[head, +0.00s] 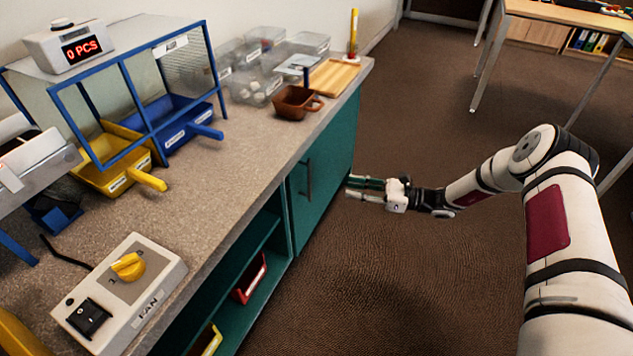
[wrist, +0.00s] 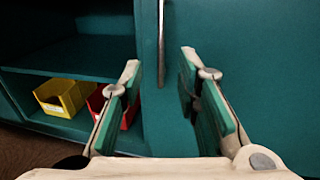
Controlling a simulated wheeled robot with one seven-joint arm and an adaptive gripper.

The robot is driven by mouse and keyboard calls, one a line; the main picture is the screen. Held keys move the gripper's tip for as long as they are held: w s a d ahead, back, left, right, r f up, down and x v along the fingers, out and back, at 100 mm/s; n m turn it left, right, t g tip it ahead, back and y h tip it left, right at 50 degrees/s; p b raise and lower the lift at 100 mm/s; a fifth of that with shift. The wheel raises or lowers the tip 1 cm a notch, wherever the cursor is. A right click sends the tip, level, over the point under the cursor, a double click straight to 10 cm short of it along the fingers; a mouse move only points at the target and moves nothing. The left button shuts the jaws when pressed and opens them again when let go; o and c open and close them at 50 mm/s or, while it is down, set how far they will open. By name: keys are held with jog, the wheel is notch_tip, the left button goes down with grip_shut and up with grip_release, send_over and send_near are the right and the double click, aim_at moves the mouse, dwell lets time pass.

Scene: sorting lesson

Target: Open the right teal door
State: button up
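The teal door (head: 333,150) is on the cabinet front under the counter and looks closed. Its upright bar handle (head: 308,178) is near the door's left side. My gripper (head: 352,187) is in front of the door, fingers level and pointing at it. In the wrist view my gripper (wrist: 160,68) is open, with nothing held. The handle (wrist: 161,42) shows between and beyond the fingertips, apart from both. The teal door panel (wrist: 250,70) fills the right of that view. The handle's lower end is visible; its top is cut off.
Open teal shelves left of the door hold a red bin (head: 249,279) and a yellow bin (wrist: 62,97). The brown floor before the door is clear.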

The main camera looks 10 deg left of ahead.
jog(key=a+b, duration=0.1)
jog(key=a, duration=0.3)
jog(key=w+a, duration=0.1)
jog(key=a, duration=0.4)
jog(key=w+a+b, duration=0.1)
jog(key=a, duration=0.3)
jog(key=shift+a+f+b, duration=0.1)
jog(key=shift+a+b, duration=0.15)
jog(key=shift+b, duration=0.05)
grip_shut()
